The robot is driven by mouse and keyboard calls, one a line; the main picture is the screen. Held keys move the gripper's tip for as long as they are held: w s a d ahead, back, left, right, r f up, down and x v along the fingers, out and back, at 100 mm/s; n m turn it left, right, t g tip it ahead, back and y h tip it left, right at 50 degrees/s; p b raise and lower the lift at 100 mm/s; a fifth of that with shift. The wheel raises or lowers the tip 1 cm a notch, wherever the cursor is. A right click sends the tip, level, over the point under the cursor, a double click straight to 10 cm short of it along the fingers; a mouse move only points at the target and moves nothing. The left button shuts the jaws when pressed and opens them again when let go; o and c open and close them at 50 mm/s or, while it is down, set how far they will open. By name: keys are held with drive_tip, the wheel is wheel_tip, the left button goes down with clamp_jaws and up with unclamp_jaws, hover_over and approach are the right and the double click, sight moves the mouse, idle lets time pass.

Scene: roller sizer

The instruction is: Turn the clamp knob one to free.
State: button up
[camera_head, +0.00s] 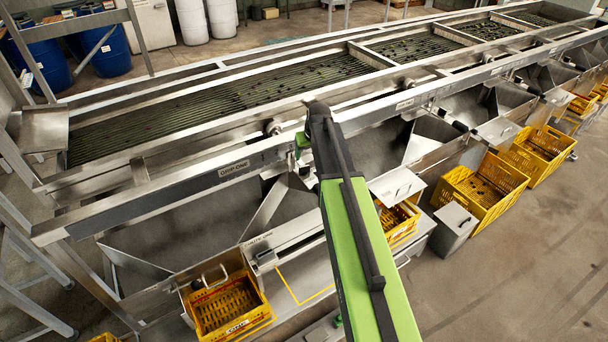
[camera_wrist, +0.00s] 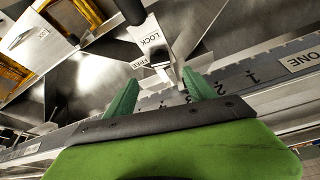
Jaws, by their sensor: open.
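My gripper (camera_wrist: 161,76) is open and empty. Its two green fingers stand apart in the wrist view, beside a graduated metal rail (camera_wrist: 232,85). A small dark and metal fitting sits by the FREE end, close to the gap between the fingers. In the head view, my gripper (camera_head: 303,143) is at the sizer's near rail; my arm hides the knob there.
The roller sizer (camera_head: 150,132) runs across the head view, with metal chutes below. Yellow crates (camera_head: 232,312) stand under them. A sign (camera_wrist: 302,63) ending in ONE is on the rail at right. Open floor (camera_head: 530,270) lies at lower right.

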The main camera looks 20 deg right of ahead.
sight(305, 167)
drive_tip(key=b+x, duration=0.9)
drive_tip(key=x, duration=0.2)
drive_tip(key=shift+f, duration=0.2)
drive_tip(key=shift+r, duration=0.1)
drive_tip(key=shift+c, duration=0.3)
drive_tip(key=c, duration=1.3)
drive_tip(key=n+y, duration=0.1)
drive_tip(key=n, duration=0.2)
drive_tip(key=shift+d, duration=0.1)
drive_tip(key=o, duration=1.4)
drive_tip(key=shift+c, duration=0.2)
